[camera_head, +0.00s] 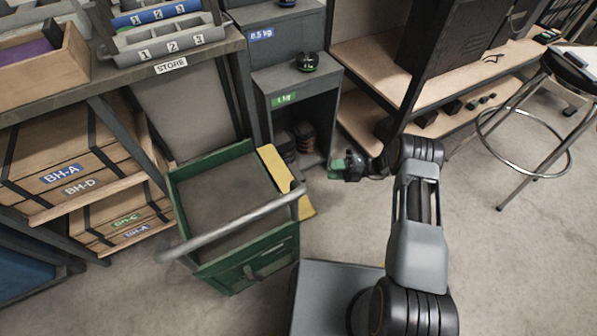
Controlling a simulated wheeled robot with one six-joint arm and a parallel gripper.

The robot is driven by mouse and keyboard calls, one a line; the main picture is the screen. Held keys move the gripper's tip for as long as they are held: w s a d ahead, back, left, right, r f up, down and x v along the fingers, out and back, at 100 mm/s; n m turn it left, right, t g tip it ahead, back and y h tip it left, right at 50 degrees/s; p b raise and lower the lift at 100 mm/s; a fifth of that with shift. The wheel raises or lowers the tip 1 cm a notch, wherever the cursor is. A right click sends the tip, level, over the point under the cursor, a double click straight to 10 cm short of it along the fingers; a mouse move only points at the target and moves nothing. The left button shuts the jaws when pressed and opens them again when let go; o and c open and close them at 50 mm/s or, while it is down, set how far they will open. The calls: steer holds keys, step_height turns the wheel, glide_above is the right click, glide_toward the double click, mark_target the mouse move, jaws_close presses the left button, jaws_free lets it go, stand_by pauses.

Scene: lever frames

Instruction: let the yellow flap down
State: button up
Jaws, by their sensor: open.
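The yellow flap (277,168) is a narrow panel along the right side of a green cart (222,271). The cart's grey bar handle crosses in front of the flap's lower part, and a yellow end shows beyond it. I cannot tell the flap's exact tilt or whether a catch holds it. My gripper (343,169) is small and dark in this view, to the right of the flap and apart from it, by the foot of the grey cabinet. It is open and its fingers are hard to make out.
A grey cabinet (318,82) stands behind the cart, with a dark weight (307,62) on top. A shelf with wooden boxes (63,172) is on the left. A wooden-shelved rack (362,66) is behind my arm. A stool (533,118) stands right. Floor right of my arm is clear.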

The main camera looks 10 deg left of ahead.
mark_target(301, 173)
steer(key=b+x, duration=0.2)
steer(key=x, duration=1.1)
steer(key=shift+c, duration=0.3)
jaws_close()
